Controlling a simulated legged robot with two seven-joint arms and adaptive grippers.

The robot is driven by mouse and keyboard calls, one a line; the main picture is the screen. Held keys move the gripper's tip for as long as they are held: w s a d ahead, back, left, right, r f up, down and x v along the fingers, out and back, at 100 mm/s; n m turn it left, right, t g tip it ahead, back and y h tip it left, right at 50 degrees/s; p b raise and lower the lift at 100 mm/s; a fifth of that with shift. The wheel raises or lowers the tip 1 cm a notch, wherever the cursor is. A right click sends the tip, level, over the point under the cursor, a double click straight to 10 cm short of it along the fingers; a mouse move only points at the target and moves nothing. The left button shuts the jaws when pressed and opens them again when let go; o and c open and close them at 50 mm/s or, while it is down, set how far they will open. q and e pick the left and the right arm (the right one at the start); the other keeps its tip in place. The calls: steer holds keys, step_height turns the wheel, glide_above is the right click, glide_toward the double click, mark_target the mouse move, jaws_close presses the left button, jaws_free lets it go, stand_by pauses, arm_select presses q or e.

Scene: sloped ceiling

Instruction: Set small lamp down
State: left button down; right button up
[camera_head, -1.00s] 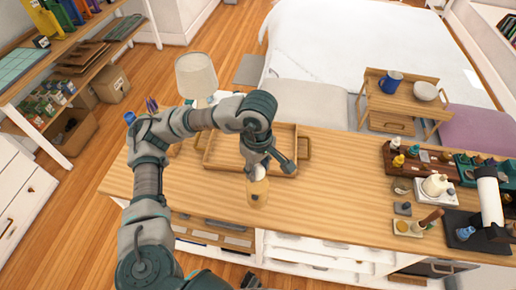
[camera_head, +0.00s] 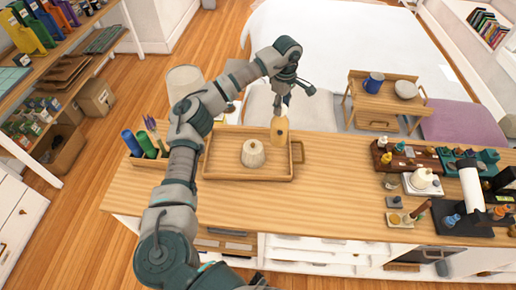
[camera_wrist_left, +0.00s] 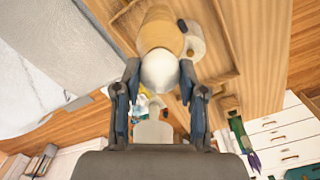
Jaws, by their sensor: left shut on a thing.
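The small lamp (camera_head: 280,131) has a tan, bottle-like body and hangs from my left gripper (camera_head: 284,101). It appears over the far right part of the wooden tray (camera_head: 225,176); I cannot tell whether its base touches the tray. In the left wrist view the lamp's round white top (camera_wrist_left: 160,70) is between the fingers of my left gripper (camera_wrist_left: 160,78), with the tan body (camera_wrist_left: 160,30) beyond it. My left gripper is shut on the lamp. My right gripper is not in view.
A white ribbed pot-like object (camera_head: 253,154) stands in the tray, left of the lamp. A holder with green and blue items (camera_head: 140,145) is left of the tray. Bottles and stands (camera_head: 424,180) crowd the counter's right. The counter (camera_head: 330,190) right of the tray is clear.

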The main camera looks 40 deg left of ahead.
mark_target(281, 117)
arm_select(q)
step_height(281, 117, down, 6)
steer(key=shift+w+r, duration=0.1)
steer(key=shift+r, duration=0.1)
steer(key=shift+f+p, duration=0.4)
steer(key=shift+f, duration=1.65)
steer(key=c, duration=0.7)
jaws_free()
steer(key=shift+o, duration=0.2)
step_height(281, 117, up, 12)
steer(key=shift+r+b, duration=0.1)
steer(key=shift+b, duration=0.4)
